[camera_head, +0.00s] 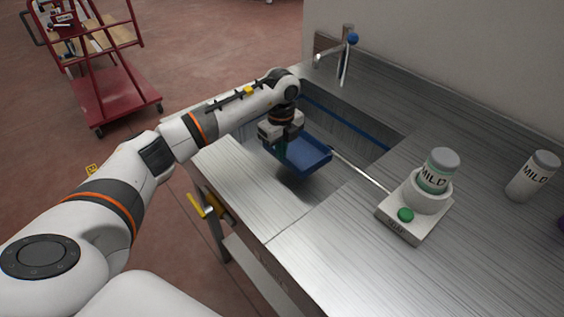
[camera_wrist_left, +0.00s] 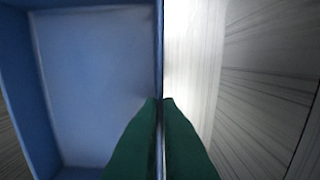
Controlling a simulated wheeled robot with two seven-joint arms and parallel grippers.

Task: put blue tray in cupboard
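My left gripper (camera_head: 281,146) is shut on the tray's near-left side wall. In the left wrist view the tray (camera_wrist_left: 95,85) fills the left half, and the green fingers of my left gripper (camera_wrist_left: 162,102) pinch its thin rim from both sides. The tray's inside looks empty. No cupboard can be made out in these views. My right gripper is not in view.
A scale-like device (camera_head: 392,220) with a green button carries a labelled bottle (camera_head: 439,172). Another bottle (camera_head: 533,176) stands at right. A faucet (camera_head: 345,58) rises behind the sink (camera_head: 345,128). A red cart (camera_head: 110,90) stands on the floor at left.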

